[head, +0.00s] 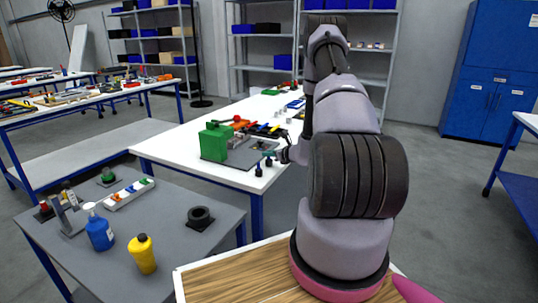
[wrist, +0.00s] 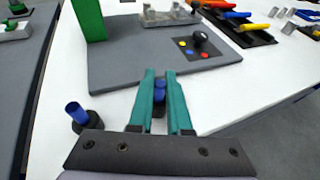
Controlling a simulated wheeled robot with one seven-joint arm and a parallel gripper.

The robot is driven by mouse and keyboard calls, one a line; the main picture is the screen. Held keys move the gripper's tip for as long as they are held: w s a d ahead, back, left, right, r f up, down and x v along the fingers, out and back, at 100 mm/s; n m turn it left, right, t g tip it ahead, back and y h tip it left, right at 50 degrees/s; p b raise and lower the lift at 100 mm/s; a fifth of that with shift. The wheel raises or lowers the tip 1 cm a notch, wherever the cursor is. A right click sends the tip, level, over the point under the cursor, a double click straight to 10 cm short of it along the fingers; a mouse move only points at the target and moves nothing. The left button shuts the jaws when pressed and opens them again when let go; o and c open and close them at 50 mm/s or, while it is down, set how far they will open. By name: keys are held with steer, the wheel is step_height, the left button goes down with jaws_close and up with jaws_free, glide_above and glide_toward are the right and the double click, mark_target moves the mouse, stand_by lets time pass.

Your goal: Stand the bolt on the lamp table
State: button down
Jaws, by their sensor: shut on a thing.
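A dark bolt with a blue upper part (wrist: 160,88) is between the green fingers of my gripper (wrist: 160,84) in the wrist view. The fingers are shut on it, and they hide part of it. It is above or on the white table by the grey board's near edge; I cannot tell whether it touches. A second, similar blue-and-black piece (wrist: 78,115) stands free to the left on the white table. It also shows near the table corner in the head view (head: 258,171). I cannot tell which table is the lamp table.
The white table (head: 190,151) carries a grey board (wrist: 120,72) with a green block (head: 214,141). A grey table (head: 165,240) at lower left holds a blue bottle (head: 99,232), a yellow bottle (head: 142,254) and a black ring (head: 200,215). Its front right is clear.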

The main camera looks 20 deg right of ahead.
steer(key=shift+f, duration=0.2)
steer(key=c, duration=0.9)
jaws_free()
steer(key=shift+o, duration=0.2)
steer(key=shift+r, duration=0.15)
